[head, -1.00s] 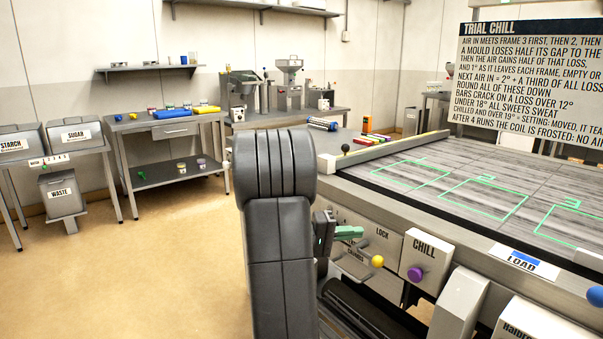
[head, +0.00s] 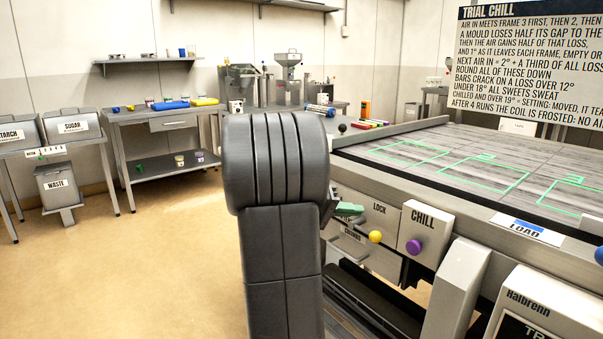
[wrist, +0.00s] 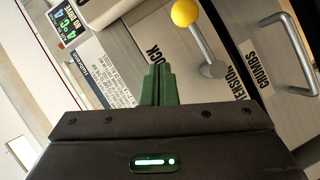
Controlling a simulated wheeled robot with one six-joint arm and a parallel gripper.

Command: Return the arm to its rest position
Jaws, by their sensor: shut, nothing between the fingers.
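My gripper (head: 347,209) shows in the head view just right of my grey arm, which hides most of it. Its green fingers are together and empty in the wrist view (wrist: 157,84). They point toward the front panel of the machine (head: 386,226). A lever with a yellow knob (head: 375,237) is just right of the fingertips in the head view. The yellow knob (wrist: 186,12) is beyond the fingers at the upper right of the wrist view. The fingers appear apart from it.
A purple CHILL knob (head: 414,247) and a drawer handle (wrist: 290,45) stick out of the machine. The belt top (head: 480,165) has green outlined frames. A shelf table (head: 160,117) stands at the back left. The tan floor (head: 150,260) on the left is clear.

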